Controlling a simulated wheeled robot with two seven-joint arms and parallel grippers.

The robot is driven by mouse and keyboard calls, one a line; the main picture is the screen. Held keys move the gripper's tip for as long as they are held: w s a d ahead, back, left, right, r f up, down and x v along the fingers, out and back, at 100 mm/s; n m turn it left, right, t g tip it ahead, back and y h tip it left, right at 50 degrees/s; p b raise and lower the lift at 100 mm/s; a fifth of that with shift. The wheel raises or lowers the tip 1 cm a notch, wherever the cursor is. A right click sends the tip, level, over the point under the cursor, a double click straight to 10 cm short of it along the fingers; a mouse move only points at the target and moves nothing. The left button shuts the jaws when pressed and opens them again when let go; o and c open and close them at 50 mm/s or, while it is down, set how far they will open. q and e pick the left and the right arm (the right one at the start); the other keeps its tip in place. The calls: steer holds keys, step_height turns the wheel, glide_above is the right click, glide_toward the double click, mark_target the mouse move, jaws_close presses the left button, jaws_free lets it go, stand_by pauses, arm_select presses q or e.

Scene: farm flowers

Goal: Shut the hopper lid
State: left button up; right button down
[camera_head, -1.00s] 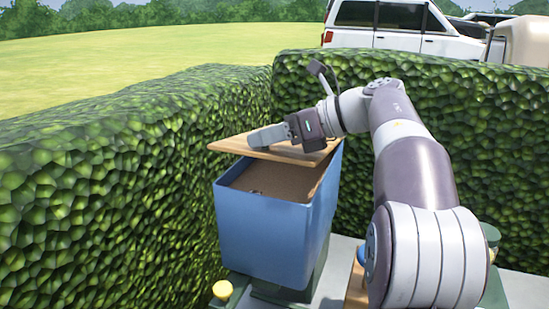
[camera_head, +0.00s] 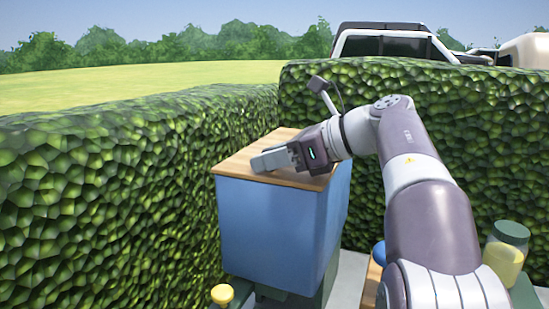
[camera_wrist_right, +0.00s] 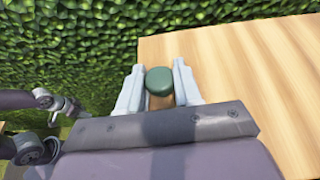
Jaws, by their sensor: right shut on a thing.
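The blue hopper (camera_head: 268,235) stands beside the hedge in the head view. Its wooden lid (camera_head: 284,139) lies across the top, and the opening is covered. The lid (camera_wrist_right: 250,75) also fills the right of the wrist view. My right gripper (camera_head: 264,160) is over the lid's left part. In the wrist view its two fingers (camera_wrist_right: 159,68) are on either side of a knob with a green top (camera_wrist_right: 159,80) and a brown stem, shut on it. The knob is hidden behind the fingers in the head view.
Hedges (camera_head: 110,185) close in the left and back. A yellow knob (camera_head: 222,294) sits at the hopper's lower left. A jar with a green lid (camera_head: 505,252) and a blue round thing (camera_head: 379,253) stand to the right, partly behind my arm.

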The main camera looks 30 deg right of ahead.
steer(key=c, duration=0.8)
jaws_free()
steer(key=shift+a+f, duration=0.1)
steer(key=shift+f, duration=0.15)
steer(key=shift+c, duration=0.2)
steer(key=shift+w, duration=0.1)
steer(key=p+v, duration=0.1)
steer(key=v, duration=1.1)
steer(key=shift+s+r, duration=0.25)
steer(key=shift+r, duration=0.1)
